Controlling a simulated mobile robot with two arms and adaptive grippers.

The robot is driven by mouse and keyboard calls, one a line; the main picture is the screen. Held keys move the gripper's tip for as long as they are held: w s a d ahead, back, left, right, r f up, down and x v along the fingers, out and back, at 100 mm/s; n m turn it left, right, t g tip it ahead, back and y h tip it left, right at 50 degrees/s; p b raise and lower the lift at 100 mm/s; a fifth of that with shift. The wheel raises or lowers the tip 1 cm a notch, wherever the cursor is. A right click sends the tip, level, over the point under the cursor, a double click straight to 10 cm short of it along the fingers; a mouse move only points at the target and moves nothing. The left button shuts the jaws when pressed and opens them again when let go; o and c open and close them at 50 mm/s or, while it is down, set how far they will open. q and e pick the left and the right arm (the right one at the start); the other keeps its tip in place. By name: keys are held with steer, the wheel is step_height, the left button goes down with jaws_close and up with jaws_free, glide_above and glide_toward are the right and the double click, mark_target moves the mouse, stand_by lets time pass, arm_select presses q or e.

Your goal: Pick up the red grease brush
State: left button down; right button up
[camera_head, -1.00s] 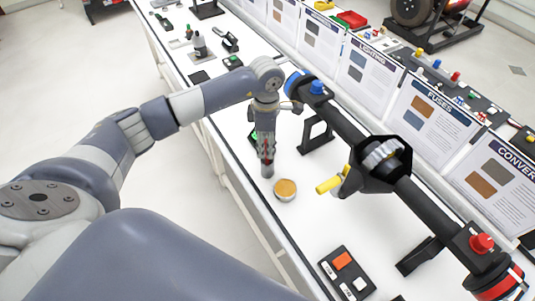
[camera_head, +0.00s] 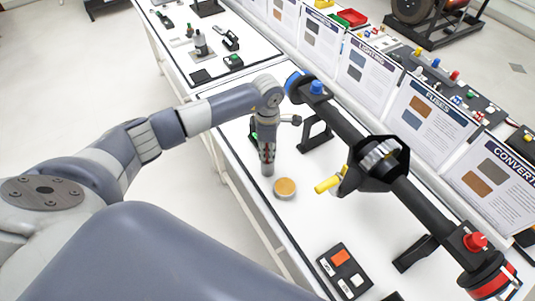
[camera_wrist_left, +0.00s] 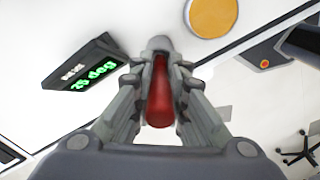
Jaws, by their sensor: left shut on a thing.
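The red grease brush (camera_wrist_left: 160,95) stands between the fingers of my left gripper in the left wrist view, with its red handle toward the camera and a grey end beyond. My left gripper (camera_wrist_left: 159,88) is shut on it, one finger on each side. In the head view my left gripper (camera_head: 267,150) points down over the white bench, and the brush's grey lower end (camera_head: 267,170) shows below the fingers. Most of the brush is hidden by the fingers there. My right gripper does not show.
A round tin with an orange-tan top (camera_head: 285,188) stands close by the brush. A black axle assembly (camera_head: 375,160) on stands runs along the right, with a yellow part (camera_head: 328,185) jutting toward the tin. A dark display with green digits (camera_wrist_left: 85,75) is near the gripper.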

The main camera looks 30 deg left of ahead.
arm_select(q)
steer(key=shift+r, duration=0.3)
step_height(320, 180, up, 8)
steer(key=b, duration=0.2)
steer(key=shift+r+b, duration=0.25)
steer(key=shift+b, duration=0.15)
steer(key=shift+r, duration=0.5)
stand_by(0.7)
